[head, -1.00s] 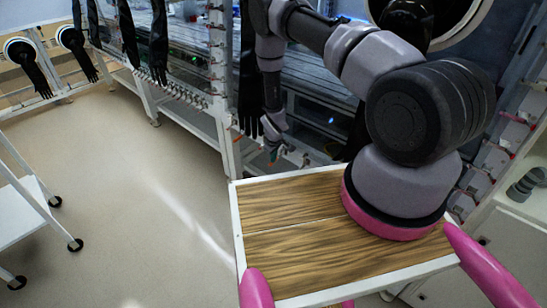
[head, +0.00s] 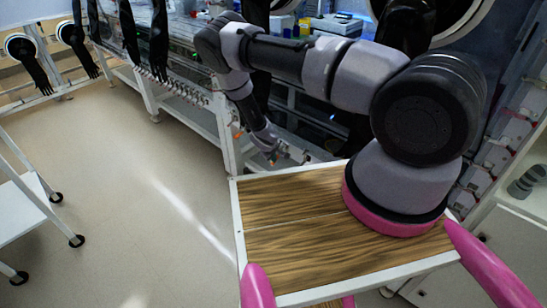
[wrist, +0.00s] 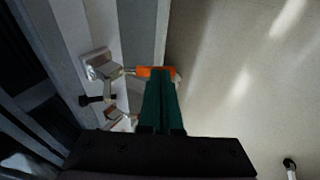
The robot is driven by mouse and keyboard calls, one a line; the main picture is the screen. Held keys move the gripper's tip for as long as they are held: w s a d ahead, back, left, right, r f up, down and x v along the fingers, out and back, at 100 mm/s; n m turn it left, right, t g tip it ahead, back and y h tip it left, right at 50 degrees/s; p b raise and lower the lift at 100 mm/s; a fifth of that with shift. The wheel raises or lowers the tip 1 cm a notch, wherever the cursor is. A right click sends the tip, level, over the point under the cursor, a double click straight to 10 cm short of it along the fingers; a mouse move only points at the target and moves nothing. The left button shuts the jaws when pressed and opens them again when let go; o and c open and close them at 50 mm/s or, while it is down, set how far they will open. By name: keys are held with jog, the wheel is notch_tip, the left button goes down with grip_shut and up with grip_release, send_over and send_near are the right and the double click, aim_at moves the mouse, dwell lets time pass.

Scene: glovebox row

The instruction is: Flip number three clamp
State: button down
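A toggle clamp with an orange-tipped handle (wrist: 147,71) and a silver metal base (wrist: 99,65) is fixed on a pale rail in the wrist view. The handle points right, out over the floor. My gripper (wrist: 164,82) has dark green fingers lying close together, with no clear gap between them. Their tips overlap the orange handle in the picture. I cannot tell if they touch it. In the head view my gripper (head: 276,156) is small, low beside the glovebox frame. No clamp number is readable.
A second metal clamp part (wrist: 120,118) with a black tip (wrist: 90,100) sits nearby in the wrist view. Black gloves (head: 158,40) hang along the glovebox row. A white cart (head: 25,210) stands at left. The floor (head: 130,190) between is clear.

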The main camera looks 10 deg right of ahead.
jog(key=shift+s+x, duration=0.25)
jog(key=shift+x, duration=1.05)
jog(key=shift+s+x, duration=0.2)
jog(key=shift+x, duration=1.15)
jog(key=shift+d+f, duration=0.25)
jog(key=shift+r, duration=0.1)
